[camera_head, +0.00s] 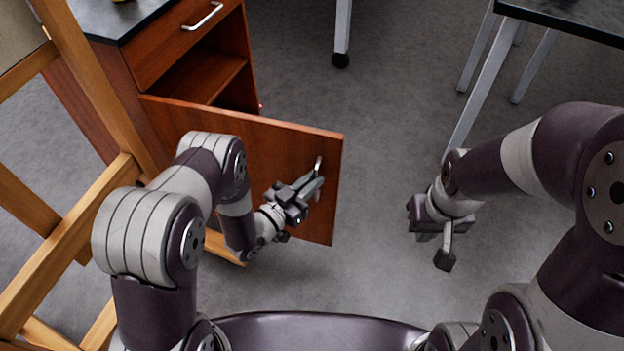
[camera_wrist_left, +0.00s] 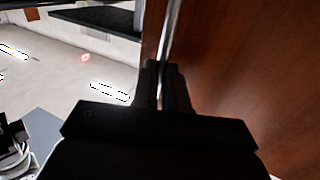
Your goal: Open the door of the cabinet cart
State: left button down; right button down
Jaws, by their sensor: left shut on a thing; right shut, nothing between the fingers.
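The cabinet cart (camera_head: 180,55) is reddish-brown wood with a dark top, at the upper left of the head view. Its lower door (camera_head: 290,150) stands swung open towards me, showing part of a shelf inside. My left gripper (camera_head: 317,180) is shut on the door's metal handle (camera_head: 319,165) near the door's free edge. In the left wrist view the fingers (camera_wrist_left: 165,85) close around the handle bar (camera_wrist_left: 170,35), beside the door face (camera_wrist_left: 250,70). My right gripper (camera_head: 444,258) is shut and empty, pointing down over the floor, apart from the door.
A wooden easel frame (camera_head: 85,70) stands at the left, close to the cart and my left arm. A drawer with a handle (camera_head: 203,17) sits above the door. A dark-topped table (camera_head: 580,18) is at the upper right. Grey floor (camera_head: 390,130) between is clear.

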pick_arm(q)
jog(key=shift+w, duration=0.1)
jog(key=c, duration=1.2)
grip_release()
jog(key=shift+a, duration=0.15)
jog(key=shift+o, duration=0.2)
jog(key=p+v, duration=0.2)
jog(key=v, duration=1)
jog(key=shift+s, duration=0.35)
jog(key=shift+a, duration=0.15)
